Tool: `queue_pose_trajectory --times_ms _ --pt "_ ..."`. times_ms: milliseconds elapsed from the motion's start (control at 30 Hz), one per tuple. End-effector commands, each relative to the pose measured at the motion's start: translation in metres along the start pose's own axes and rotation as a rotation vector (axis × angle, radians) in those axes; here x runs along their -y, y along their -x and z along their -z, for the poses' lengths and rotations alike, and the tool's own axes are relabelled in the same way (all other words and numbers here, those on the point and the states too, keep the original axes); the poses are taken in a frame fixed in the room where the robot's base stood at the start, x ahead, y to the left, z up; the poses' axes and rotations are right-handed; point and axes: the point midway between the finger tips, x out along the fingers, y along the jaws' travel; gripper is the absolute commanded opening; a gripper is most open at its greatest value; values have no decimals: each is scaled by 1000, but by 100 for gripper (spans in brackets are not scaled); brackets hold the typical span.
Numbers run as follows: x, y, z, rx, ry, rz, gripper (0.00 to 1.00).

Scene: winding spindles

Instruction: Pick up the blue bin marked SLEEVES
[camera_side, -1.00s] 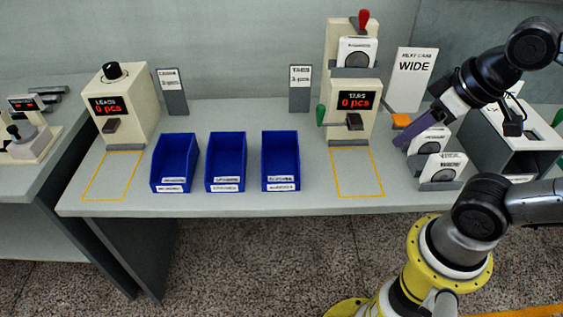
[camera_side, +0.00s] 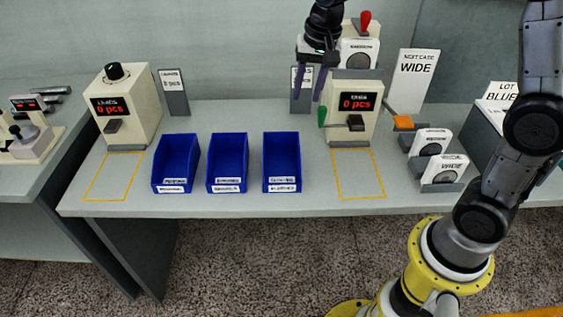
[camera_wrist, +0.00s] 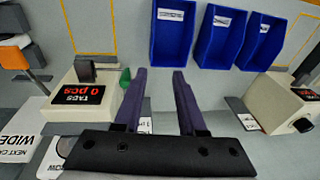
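Three blue bins stand in a row on the bench: left (camera_side: 176,160), middle (camera_side: 228,160) and right (camera_side: 282,160). Each has white labels on its front, too small to read, so I cannot tell which is SLEEVES. They also show in the wrist view: the right bin (camera_wrist: 172,38), the middle bin (camera_wrist: 218,40) and the left bin (camera_wrist: 260,42). My gripper (camera_side: 308,97) is at the back of the bench, beside the TABS dispenser and behind the right bin. Its purple fingers are apart and empty in the wrist view (camera_wrist: 160,73).
The TABS dispenser (camera_side: 365,125) stands right of the bins, the LEADS dispenser (camera_side: 135,115) left. Small signs stand at the back (camera_side: 173,90). A WIDE sign (camera_side: 413,80) and white cases (camera_side: 443,168) are at right. Yellow outlines mark clear bench (camera_side: 113,178).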

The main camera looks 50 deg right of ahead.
Motion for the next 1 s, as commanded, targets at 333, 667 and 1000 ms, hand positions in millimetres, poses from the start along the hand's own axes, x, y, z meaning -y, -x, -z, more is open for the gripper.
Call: queue_pose_trajectory --times_ms 333,667,1000 --pt "4 -94 9 133 -15 -127 40" --pt "-5 -144 1 143 -15 -136 40" --pt "-10 -181 -4 140 -14 -133 40"
